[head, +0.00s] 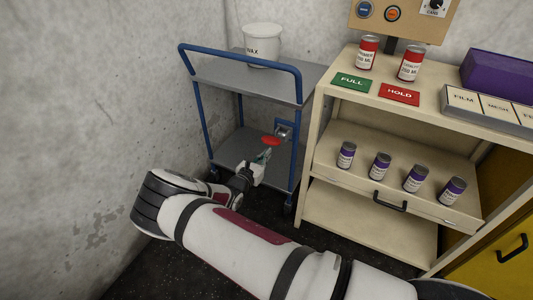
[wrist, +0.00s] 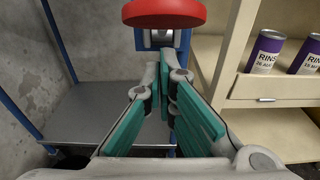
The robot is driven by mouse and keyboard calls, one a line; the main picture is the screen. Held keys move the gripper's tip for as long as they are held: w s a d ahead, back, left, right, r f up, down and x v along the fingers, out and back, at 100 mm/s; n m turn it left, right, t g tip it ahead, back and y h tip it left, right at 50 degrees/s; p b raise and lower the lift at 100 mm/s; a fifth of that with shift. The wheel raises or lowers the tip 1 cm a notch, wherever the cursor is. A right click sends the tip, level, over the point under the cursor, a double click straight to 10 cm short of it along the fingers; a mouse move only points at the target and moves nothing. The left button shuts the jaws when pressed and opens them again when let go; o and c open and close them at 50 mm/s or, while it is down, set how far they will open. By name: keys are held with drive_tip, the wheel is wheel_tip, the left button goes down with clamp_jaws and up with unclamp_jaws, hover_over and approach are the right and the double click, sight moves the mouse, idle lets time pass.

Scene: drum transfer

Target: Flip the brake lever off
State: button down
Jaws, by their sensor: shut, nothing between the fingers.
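The brake lever's red end (head: 271,141) shows at the blue post of the cart, beside a blue-grey bracket (head: 285,130). In the wrist view the red end (wrist: 164,13) is large, at the top of the picture, with a metal part below it on the blue post. My gripper (head: 262,156) is just below the red end in the head view. In the wrist view its teal-padded fingers (wrist: 163,82) are shut and empty, pointing at the post under the red end. I cannot tell whether the fingers touch the lever.
The blue-framed cart (head: 240,81) stands by the concrete wall with a white WAX bucket (head: 262,45) on top. A cream shelf unit (head: 435,113) stands close on the right, with several purple-labelled cans (head: 380,166) on a pulled-out drawer. Dark floor lies below the cart.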

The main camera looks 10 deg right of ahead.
drive_tip(key=f+v, duration=0.1)
drive_tip(key=v, duration=0.9)
drive_tip(key=shift+s+a+p, duration=0.2)
drive_tip(key=shift+s+p, duration=0.05)
drive_tip(key=shift+p, duration=0.1)
drive_tip(key=s+d+r+m+g+p, duration=0.2)
drive_tip(key=s+d+r+m+g, duration=0.3)
drive_tip(key=r, duration=0.5)
drive_tip(key=s+d+r+m+g+y+p, duration=0.1)
drive_tip(key=s+d+r+m+g+p, duration=0.25)
drive_tip(key=r+m, duration=0.5)
drive_tip(key=s+d+r+m+g, duration=0.45)
drive_tip(key=d+r, duration=0.25)
drive_tip(key=r, duration=0.4)
drive_tip(key=s+r+m+t+y+p, duration=0.1)
drive_tip(key=s+r+m+y, duration=0.3)
drive_tip(key=s+r, duration=0.6)
drive_tip(key=s+r+m+t+y+p, duration=0.2)
drive_tip(key=s+r+m+y+p, duration=0.2)
drive_tip(key=s+r, duration=0.7)
drive_tip(key=s+m, duration=0.2)
drive_tip(key=s, duration=0.6)
drive_tip(key=shift+m+t+y+p, duration=0.3)
drive_tip(key=shift+m+y, duration=0.1)
